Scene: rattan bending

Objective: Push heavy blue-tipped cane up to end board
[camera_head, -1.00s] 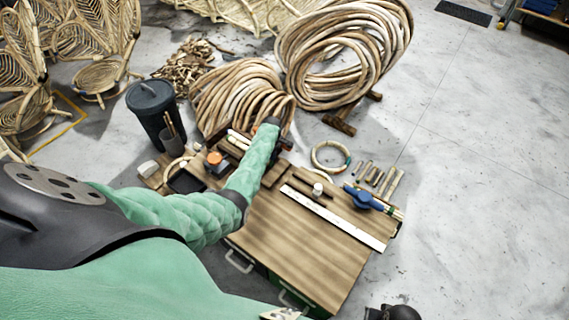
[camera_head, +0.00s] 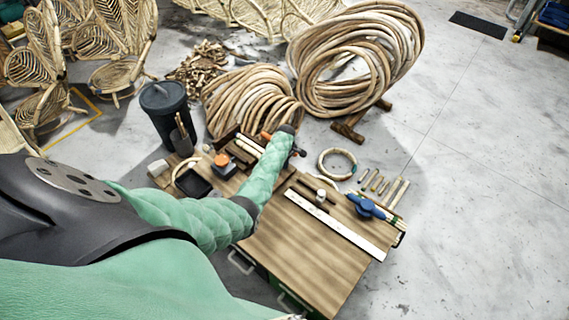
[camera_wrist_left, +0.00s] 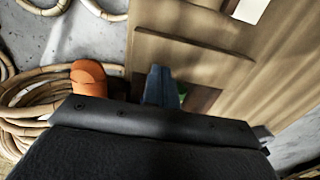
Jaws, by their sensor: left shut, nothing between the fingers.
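My left gripper (camera_head: 297,151) is at the end of the green-sleeved arm, over the back part of the bench. The arm hides most of its fingers; it looks shut and empty. Pale canes (camera_head: 249,146) lie beside it at the bench's back left. In the left wrist view, a narrow blue piece (camera_wrist_left: 157,85) stands just past the dark gripper housing, with an orange rounded piece (camera_wrist_left: 88,77) to its left. I cannot tell whether the blue piece is the cane's tip. The end board cannot be told apart from the wooden strips. My right gripper is out of view.
The wooden bench top (camera_head: 305,248) is clear in front. A white ruler strip (camera_head: 335,226), a blue tool (camera_head: 366,207) and a small white jar (camera_head: 320,196) lie right of the arm. Cane coils (camera_head: 355,60) and a dark bin (camera_head: 166,112) stand behind.

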